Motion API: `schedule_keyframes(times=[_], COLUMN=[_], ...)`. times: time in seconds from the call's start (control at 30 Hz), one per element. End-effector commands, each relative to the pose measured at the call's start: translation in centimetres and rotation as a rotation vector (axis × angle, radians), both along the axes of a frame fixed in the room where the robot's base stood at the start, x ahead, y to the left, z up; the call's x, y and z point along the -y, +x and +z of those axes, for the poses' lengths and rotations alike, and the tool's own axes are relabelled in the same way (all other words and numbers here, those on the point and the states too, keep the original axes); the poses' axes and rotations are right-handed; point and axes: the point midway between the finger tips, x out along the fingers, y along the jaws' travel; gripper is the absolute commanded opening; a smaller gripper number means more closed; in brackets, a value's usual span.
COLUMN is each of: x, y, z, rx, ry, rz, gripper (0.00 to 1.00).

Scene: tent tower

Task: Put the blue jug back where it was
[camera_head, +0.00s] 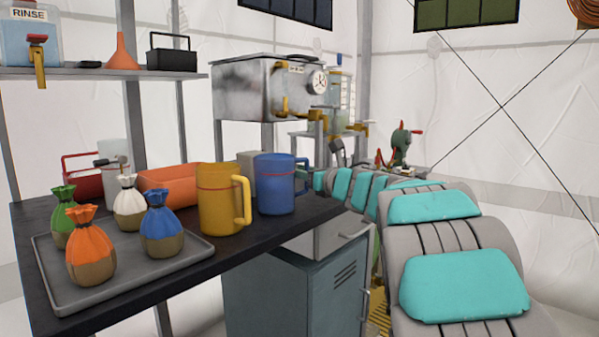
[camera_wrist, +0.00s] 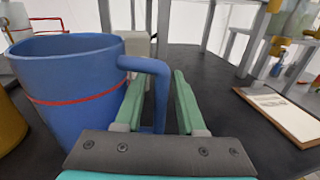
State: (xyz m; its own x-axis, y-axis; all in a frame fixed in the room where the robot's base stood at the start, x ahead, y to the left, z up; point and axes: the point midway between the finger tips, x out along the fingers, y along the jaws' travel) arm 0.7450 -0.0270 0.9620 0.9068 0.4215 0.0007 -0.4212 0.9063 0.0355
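The blue jug (camera_head: 275,184) with a red band stands upright on the dark tabletop (camera_head: 215,255), just right of the yellow jug (camera_head: 220,200). Its handle points right. In the wrist view the blue jug (camera_wrist: 75,95) fills the left side. My gripper (camera_wrist: 158,88) is open, with one green finger on each side of the jug's handle (camera_wrist: 160,95). A gap shows between the handle and the right finger; contact on the left side is hard to tell. In the head view the gripper's teal tip (camera_head: 319,181) is beside the handle, partly hidden.
A grey tray (camera_head: 110,290) with several tied sacks is at the table's front left. An orange bin (camera_head: 172,186) and a pale container (camera_head: 247,162) stand behind the jugs. A clipboard (camera_wrist: 278,112) lies on the right in the wrist view, with bare tabletop before it.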

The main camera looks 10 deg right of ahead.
Motion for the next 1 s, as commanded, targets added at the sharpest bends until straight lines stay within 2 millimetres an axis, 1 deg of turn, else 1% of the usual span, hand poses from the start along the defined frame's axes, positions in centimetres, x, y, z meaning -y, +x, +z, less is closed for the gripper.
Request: schedule_keyframes(times=[0.27, 0.37, 0.43, 0.57, 0.8, 1.0], x=[0.0, 0.0, 0.2, 1.1, 3.1, 4.4], y=[0.0, 0.0, -0.4, -2.1, -6.4, -9.4], z=[0.0, 0.4, 0.2, 0.0, 0.0, 0.2], rx=[0.0, 0.0, -0.001, -0.001, -0.001, 0.001], ry=[0.0, 0.0, 0.0, 0.0, 0.0, -0.002], rz=[0.0, 0.001, -0.002, -0.003, -0.004, -0.002], gripper=[0.45, 0.45, 0.45, 0.45, 0.45, 0.45])
